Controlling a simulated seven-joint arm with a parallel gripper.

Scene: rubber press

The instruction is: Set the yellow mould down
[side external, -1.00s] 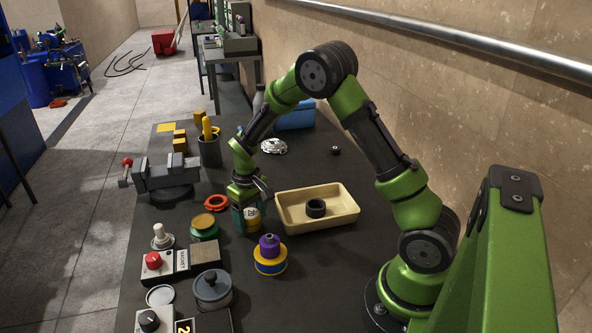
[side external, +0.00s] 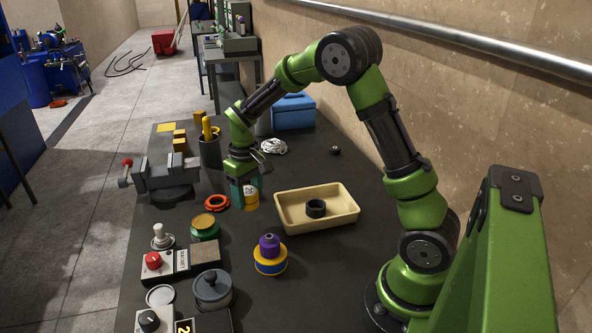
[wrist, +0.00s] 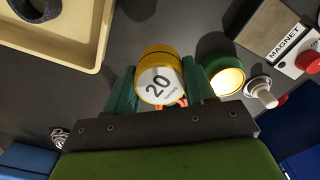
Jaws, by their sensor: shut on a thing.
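The yellow mould (side external: 252,201) is a short yellow cylinder with a white label reading 20. My gripper (side external: 246,192) is shut on it, with teal fingers on either side. In the wrist view the mould (wrist: 158,78) sits upright between the fingertips of my gripper (wrist: 160,88), label facing the camera. Its underside is hidden, and I cannot tell whether it touches the bench. The fingers partly cover it in the side view.
An orange ring (side external: 217,202) lies just left of the mould. A cream tray (side external: 346,219) with a black ring (side external: 316,208) is to the right. A green pot (side external: 205,232) and a blue-yellow spool (side external: 270,265) stand nearer the camera. A vise (side external: 166,177) is left.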

